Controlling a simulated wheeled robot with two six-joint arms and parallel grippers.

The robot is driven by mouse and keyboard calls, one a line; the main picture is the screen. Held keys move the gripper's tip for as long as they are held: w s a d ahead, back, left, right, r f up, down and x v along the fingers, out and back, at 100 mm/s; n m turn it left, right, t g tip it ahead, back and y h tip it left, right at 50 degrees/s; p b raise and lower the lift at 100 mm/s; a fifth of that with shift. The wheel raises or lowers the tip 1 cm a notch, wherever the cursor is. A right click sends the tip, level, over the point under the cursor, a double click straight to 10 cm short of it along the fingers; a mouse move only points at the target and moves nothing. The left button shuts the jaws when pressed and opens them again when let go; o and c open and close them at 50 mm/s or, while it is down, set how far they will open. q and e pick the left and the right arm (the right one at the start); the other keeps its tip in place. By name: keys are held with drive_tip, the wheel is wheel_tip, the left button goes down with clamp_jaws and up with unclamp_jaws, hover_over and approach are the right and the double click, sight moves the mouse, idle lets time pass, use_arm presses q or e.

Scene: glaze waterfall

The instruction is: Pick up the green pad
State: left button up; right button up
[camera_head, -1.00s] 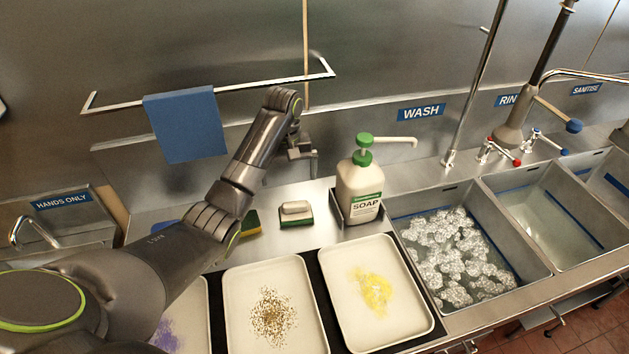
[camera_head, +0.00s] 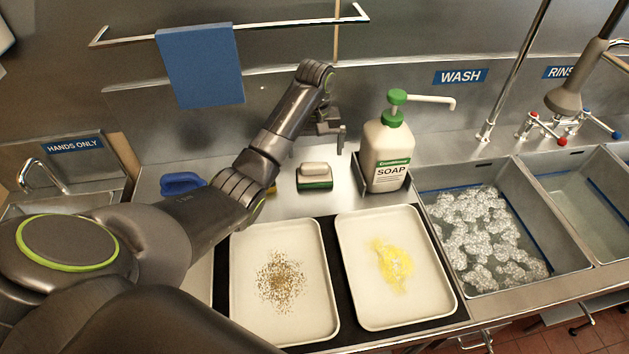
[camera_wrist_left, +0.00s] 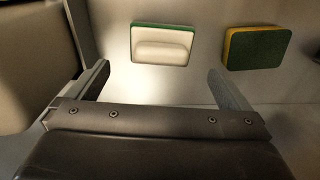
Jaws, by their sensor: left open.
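The green pad (camera_head: 314,184) has a pale block-like handle on top. It lies flat on the steel counter, left of the soap bottle. My left gripper (camera_head: 328,128) hangs above and behind it near the back wall, apart from it. In the left wrist view the pad (camera_wrist_left: 161,58) shows its pale handle and green edge, ahead of the gap between the fingers. The left gripper (camera_wrist_left: 162,88) is open and empty there. My right gripper is not in view.
A green-and-yellow sponge (camera_wrist_left: 257,48) lies beside the pad, mostly hidden by my arm in the head view. The soap bottle (camera_head: 385,155) stands close on the right. Trays (camera_head: 240,300) lie in front. A blue object (camera_head: 182,183) lies left; a towel (camera_head: 200,65) hangs behind.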

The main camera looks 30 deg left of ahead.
sight(315, 166)
use_arm(q)
wheel_tip(315, 166, down, 3)
drive_tip(key=shift+s+r+p, duration=0.1)
drive_tip(key=shift+r+p, duration=0.1)
drive_tip(key=shift+p, duration=0.15)
drive_tip(key=shift+f, duration=0.5)
drive_tip(key=f, duration=0.1)
drive_tip(key=f+p, duration=0.1)
drive_tip(key=f, duration=0.2)
drive_tip(key=shift+s+d+f+p, duration=0.1)
drive_tip(key=shift+s+f+p, duration=0.05)
drive_tip(key=shift+s+p, duration=0.2)
drive_tip(key=shift+w+f, duration=0.15)
drive_tip(key=shift+f, duration=0.25)
drive_tip(key=c, duration=0.7)
